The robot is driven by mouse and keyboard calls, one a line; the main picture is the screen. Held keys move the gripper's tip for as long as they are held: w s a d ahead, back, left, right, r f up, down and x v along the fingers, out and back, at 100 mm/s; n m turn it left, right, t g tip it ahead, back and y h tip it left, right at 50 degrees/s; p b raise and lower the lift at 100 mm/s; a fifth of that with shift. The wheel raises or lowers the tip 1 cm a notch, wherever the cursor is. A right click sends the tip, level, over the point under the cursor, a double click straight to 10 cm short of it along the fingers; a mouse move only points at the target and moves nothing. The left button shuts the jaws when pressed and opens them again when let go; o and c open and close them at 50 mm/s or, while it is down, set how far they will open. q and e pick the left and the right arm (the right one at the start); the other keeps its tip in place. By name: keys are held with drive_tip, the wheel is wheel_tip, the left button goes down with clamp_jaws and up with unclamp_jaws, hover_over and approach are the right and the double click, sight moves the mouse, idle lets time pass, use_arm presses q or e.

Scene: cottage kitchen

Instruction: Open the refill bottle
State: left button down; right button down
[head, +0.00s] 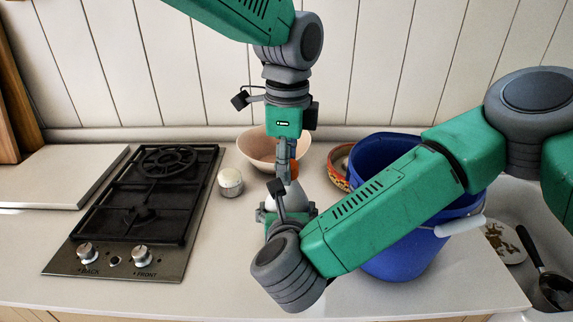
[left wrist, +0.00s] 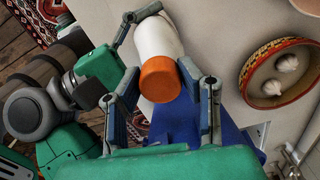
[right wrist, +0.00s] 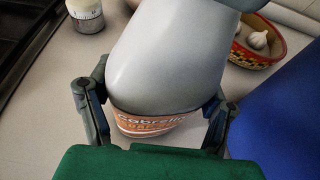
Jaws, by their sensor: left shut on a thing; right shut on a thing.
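The refill bottle is white with an orange label and an orange cap. In the head view the bottle (head: 297,197) is mostly hidden behind my right arm. My right gripper (right wrist: 152,108) is shut on the bottle's body (right wrist: 165,65), one finger on each side at the label (right wrist: 155,123). My left gripper (head: 285,165) points down from above and is shut at the cap. In the left wrist view the orange cap (left wrist: 158,80) lies between my left fingertips (left wrist: 160,72). The cap sits at the top of the white bottle (left wrist: 157,38).
A blue bucket (head: 400,255) stands close on the right, behind my right forearm. A pink bowl (head: 258,148) and a patterned bowl (head: 337,172) with garlic stand behind. The front counter is clear.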

use_arm(q)
drive_tip(key=shift+d, duration=0.1)
drive_tip(key=c, duration=1.1)
unclamp_jaws()
